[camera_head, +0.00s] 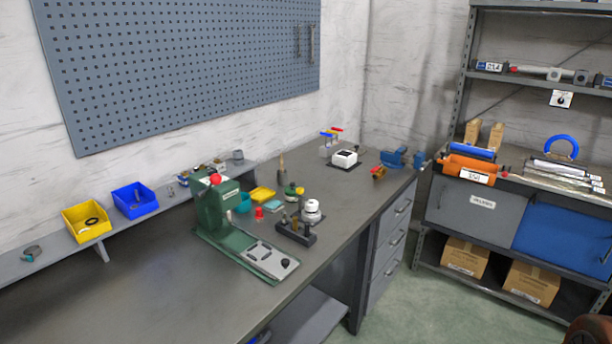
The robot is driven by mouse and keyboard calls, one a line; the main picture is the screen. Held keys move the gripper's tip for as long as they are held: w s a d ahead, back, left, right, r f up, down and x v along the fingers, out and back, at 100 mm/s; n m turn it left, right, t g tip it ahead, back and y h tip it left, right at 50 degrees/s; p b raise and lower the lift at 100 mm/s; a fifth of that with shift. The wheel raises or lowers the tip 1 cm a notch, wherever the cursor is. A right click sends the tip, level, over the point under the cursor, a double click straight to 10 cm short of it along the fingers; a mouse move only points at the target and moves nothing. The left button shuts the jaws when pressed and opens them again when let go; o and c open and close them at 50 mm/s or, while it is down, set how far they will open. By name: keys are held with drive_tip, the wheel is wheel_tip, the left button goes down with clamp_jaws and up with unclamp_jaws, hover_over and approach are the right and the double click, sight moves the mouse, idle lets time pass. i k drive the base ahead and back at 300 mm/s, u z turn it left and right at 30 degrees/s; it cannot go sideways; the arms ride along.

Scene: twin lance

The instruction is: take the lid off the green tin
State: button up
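A small green round container (291,195), which may be the green tin, stands on the workbench (140,285) right of the middle. It is too small to tell whether a lid sits on it. A teal round container (243,203) stands to its left, close behind the green machine. My gripper is not in view.
A green machine with a red knob (216,179) stands at mid-bench. Around the small containers are a red cup (259,213), a yellow tray (263,194), a white stacked object (312,210) and a dark block (295,232). A blue vise (395,158) is at the far end. The bench's left front is clear.

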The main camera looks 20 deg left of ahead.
sight(289, 190)
drive_tip(key=i, duration=2.7)
drive_tip(key=u, duration=2.05)
drive_tip(key=i, duration=0.3)
drive_tip(key=u, duration=1.5)
